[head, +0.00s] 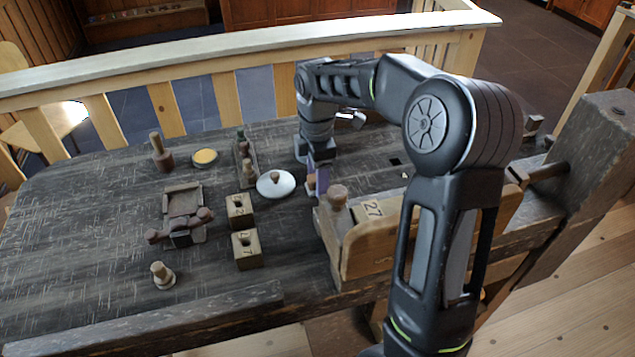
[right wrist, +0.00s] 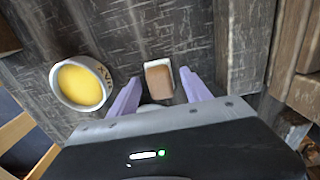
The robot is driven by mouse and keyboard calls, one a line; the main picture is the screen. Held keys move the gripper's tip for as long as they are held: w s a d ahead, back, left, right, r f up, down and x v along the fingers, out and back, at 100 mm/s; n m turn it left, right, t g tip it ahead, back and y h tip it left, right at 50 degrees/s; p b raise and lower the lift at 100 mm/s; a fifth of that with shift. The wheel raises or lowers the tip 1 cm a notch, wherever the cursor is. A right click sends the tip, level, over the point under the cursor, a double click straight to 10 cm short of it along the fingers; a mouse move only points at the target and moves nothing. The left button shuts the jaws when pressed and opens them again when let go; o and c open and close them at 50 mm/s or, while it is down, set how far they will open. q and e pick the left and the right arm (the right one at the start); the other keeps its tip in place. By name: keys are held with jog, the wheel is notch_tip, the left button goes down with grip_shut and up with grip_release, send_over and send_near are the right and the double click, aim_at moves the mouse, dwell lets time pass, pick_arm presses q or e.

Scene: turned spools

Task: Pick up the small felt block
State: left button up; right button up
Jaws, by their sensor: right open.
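A small block (right wrist: 158,79), pale on top and brown on its side, rests on the dark wooden surface in the right wrist view. I take it to be the felt block. It lies just ahead of and between the two lilac fingers of my right gripper (right wrist: 158,88), which are apart with nothing clamped between them. In the head view my right gripper (head: 318,178) points down at the bench, left of the wooden box marked 27. The block is hard to make out there beside the fingers. My left gripper is not in view.
A round dish with a yellow centre (right wrist: 79,84) lies left of the fingers in the wrist view. On the bench are a white knobbed lid (head: 276,186), two numbered blocks (head: 247,250), a wooden box marked 27 (head: 375,238) and turned spools (head: 162,274). The left front is fairly clear.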

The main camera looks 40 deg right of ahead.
jog(key=shift+c, duration=0.6)
grip_shut()
dwell(0.3)
